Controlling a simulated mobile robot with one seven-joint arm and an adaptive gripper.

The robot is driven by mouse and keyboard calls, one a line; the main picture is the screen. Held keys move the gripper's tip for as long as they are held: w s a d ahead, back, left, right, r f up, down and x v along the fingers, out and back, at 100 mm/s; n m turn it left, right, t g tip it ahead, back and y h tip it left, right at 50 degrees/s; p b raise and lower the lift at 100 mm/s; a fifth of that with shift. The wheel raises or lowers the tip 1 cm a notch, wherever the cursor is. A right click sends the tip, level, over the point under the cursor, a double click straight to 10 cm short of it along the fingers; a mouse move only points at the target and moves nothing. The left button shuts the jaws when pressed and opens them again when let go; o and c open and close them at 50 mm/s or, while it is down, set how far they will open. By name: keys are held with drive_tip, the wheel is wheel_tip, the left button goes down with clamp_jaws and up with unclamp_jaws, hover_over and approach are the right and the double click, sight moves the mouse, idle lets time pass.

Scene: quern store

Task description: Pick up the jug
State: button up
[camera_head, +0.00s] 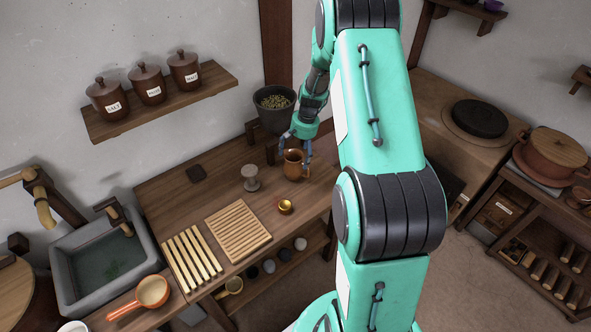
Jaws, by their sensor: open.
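The jug (293,165) is a brown, copper-coloured vessel standing upright near the back right of the wooden counter. My gripper (294,148) is open at the jug, with blue-grey fingers; one finger shows on the jug's right side and another part at its upper left. I cannot tell whether the fingers touch it. My turquoise arm reaches down from above and hides the counter's right end.
A grey stone goblet (250,178), a small brass bowl (285,206) and a slatted wooden board (238,231) share the counter (165,205). A stone sink (100,262) is at left.

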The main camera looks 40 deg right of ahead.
sight(294, 169)
drive_tip(key=shift+w+a+f+b, duration=0.1)
drive_tip(key=shift+a+f+b, duration=0.05)
drive_tip(key=shift+f, duration=0.9)
drive_tip(key=shift+w+a+f+b, duration=0.1)
drive_tip(key=shift+f+b, duration=0.05)
drive_tip(key=shift+f, duration=0.85)
drive_tip(key=shift+w+a+f+b, duration=0.15)
drive_tip(key=shift+f+b, duration=0.25)
drive_tip(key=shift+f, duration=0.9)
drive_tip(key=shift+w+a+f+b, duration=0.15)
drive_tip(key=shift+f+b, duration=0.25)
drive_tip(key=shift+f, duration=0.85)
drive_tip(key=shift+c, duration=0.2)
drive_tip(key=c, duration=1.5)
drive_tip(key=shift+o, duration=0.2)
drive_tip(key=shift+r, duration=0.1)
wheel_tip(294, 169, up, 4)
drive_tip(key=shift+f+p, duration=0.25)
drive_tip(key=shift+p, duration=0.4)
drive_tip(key=s+a, duration=0.2)
drive_tip(key=s, duration=0.2)
drive_tip(key=s+a+r+p, duration=0.1)
drive_tip(key=s+a, duration=0.1)
drive_tip(key=s, duration=0.3)
drive_tip(key=s+a+p, duration=0.1)
drive_tip(key=s+a, duration=0.2)
drive_tip(key=s, duration=0.2)
drive_tip(key=shift+s+r, duration=0.15)
drive_tip(key=shift+s, duration=0.05)
